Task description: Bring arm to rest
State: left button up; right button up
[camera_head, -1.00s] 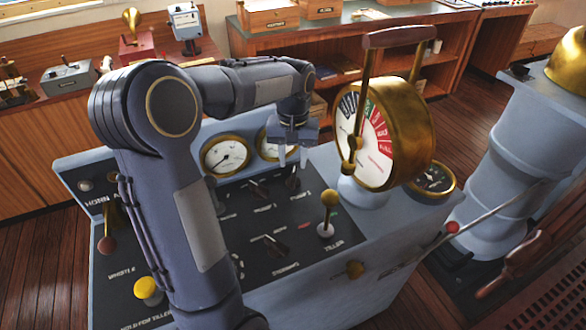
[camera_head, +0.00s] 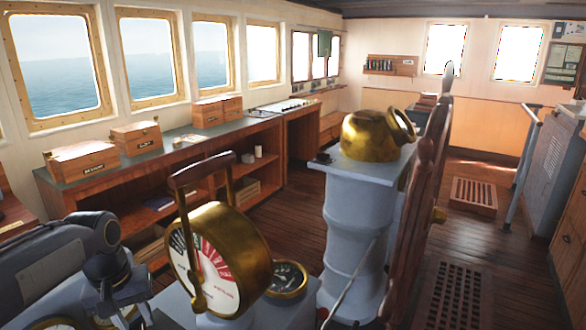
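My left arm shows in the lower left corner of the head view, bent over the grey console. Its gripper (camera_head: 128,312) points down left of the brass engine telegraph (camera_head: 236,246), apart from it. The fingers are cut off near the bottom edge, so I cannot tell their opening, and nothing held shows. The telegraph has a wooden-topped handle (camera_head: 202,169) and a red, white and black dial. My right arm and gripper are not in view.
A small round gauge (camera_head: 287,278) sits right of the telegraph. A grey pedestal (camera_head: 357,215) with a brass top and a wooden wheel (camera_head: 412,215) stand to the right. Wooden boxes (camera_head: 90,158) rest on the back counter. Floor behind the telegraph is clear.

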pick_arm(q)
jog(key=s+d+f+m+t+h, duration=0.3)
jog(key=s+d+m+t, duration=0.1)
jog(key=s+d, duration=0.9)
jog(key=s, duration=0.4)
jog(key=shift+d+t, duration=0.25)
jog(key=shift+t, duration=0.15)
jog(key=shift+s+r, duration=0.1)
jog(key=shift+s, duration=0.05)
